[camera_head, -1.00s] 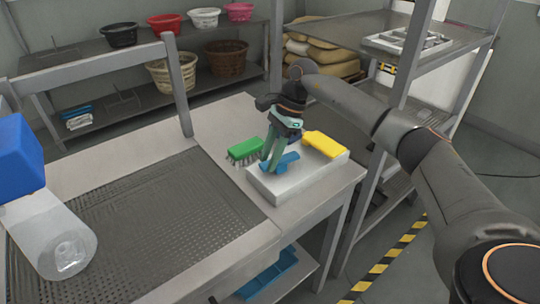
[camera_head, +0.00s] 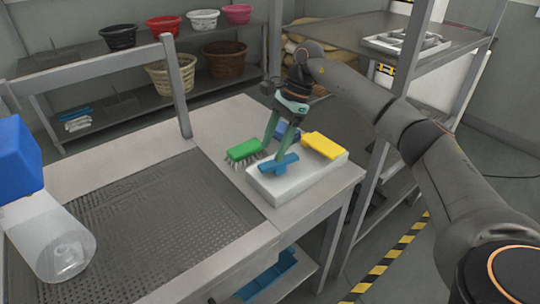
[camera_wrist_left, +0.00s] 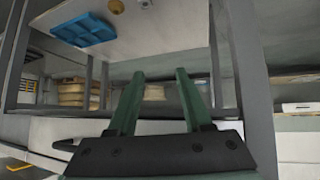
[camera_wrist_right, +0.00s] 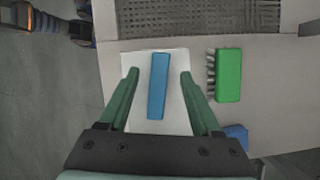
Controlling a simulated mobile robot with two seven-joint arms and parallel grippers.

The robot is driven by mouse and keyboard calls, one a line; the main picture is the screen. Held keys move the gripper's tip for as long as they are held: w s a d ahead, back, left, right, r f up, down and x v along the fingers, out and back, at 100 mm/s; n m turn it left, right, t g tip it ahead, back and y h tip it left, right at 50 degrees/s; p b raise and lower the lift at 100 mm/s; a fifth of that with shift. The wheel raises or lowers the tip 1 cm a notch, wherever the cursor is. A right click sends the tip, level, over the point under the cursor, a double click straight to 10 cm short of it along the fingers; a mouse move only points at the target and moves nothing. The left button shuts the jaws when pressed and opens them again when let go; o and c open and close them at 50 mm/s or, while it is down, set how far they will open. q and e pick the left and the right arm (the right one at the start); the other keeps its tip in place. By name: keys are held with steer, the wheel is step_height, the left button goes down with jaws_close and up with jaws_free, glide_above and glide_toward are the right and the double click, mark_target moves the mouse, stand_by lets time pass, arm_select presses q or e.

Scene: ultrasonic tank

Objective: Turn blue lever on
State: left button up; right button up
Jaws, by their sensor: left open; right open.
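The blue lever (camera_head: 278,165) lies on top of a white box (camera_head: 300,183) at the near right corner of the table. In the right wrist view the blue lever (camera_wrist_right: 158,86) runs lengthwise between my fingers, with bare white box on both sides. My right gripper (camera_head: 274,154) is open and empty, pointing down just over the lever; I see no clear contact. It also shows in the right wrist view (camera_wrist_right: 158,74). My left gripper (camera_wrist_left: 158,74) is open and empty in the left wrist view, away from the lever; the head view does not show it.
A green brush (camera_head: 244,150) lies left of the box, with a blue object (camera_head: 287,131) behind. A yellow block (camera_head: 323,145) sits at the box's right end. A perforated panel (camera_head: 150,225) fills the table's left. Shelving posts (camera_head: 385,150) stand close right.

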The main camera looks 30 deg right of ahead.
mark_target(286, 158)
steer(key=v, duration=0.8)
steer(key=shift+r, duration=0.3)
steer(key=shift+d, duration=0.1)
